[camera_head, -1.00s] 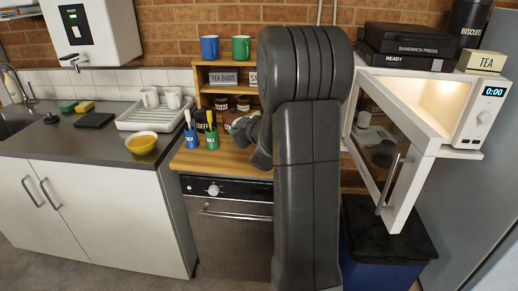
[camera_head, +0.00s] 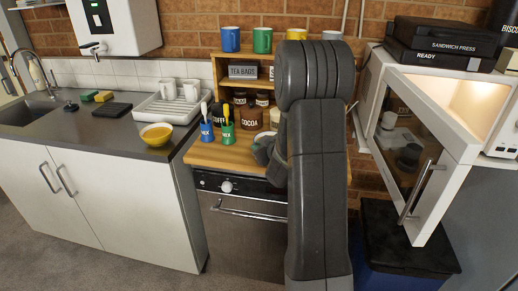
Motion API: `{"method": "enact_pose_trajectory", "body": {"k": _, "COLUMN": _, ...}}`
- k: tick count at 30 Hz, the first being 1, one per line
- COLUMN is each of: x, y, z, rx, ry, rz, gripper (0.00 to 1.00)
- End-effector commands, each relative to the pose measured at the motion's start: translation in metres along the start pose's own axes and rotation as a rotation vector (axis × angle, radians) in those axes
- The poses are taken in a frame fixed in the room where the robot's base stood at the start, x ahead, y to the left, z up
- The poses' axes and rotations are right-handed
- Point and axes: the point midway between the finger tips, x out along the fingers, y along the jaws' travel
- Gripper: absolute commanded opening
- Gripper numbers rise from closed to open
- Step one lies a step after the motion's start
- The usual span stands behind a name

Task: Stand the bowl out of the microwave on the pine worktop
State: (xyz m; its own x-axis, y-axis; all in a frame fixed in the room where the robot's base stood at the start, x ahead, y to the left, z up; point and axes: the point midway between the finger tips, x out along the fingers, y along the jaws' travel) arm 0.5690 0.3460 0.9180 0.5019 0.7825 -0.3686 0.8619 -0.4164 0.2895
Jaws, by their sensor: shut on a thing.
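The pine worktop (camera_head: 211,155) stands in the middle, over an oven, with its right part behind my arm. My gripper (camera_head: 262,150) is only partly visible over the right part of this worktop, and my arm covers most of it. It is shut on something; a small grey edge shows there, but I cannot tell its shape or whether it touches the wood. The microwave (camera_head: 463,140) at the right has its door swung open and its light on. The visible part of its inside looks empty. A yellow bowl (camera_head: 157,136) sits on the dark counter at left.
A blue tub (camera_head: 207,131) and a green tub (camera_head: 228,133) with utensils stand on the worktop's left. Jars, including cocoa (camera_head: 249,118), stand behind, under a shelf with mugs. The open microwave door (camera_head: 411,150) juts out right of my arm.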

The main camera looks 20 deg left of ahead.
Motion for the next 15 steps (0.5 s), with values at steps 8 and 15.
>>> {"method": "enact_pose_trajectory", "body": {"k": 8, "x": 0.0009, "y": -0.0002, "z": 0.0010, "rx": -0.003, "ry": 0.004, "rz": 0.001, "gripper": 0.00}}
{"method": "enact_pose_trajectory", "body": {"k": 15, "x": 0.0016, "y": -0.0012, "z": 0.0040, "rx": -0.001, "ry": 0.001, "rz": 0.001, "gripper": 0.34}}
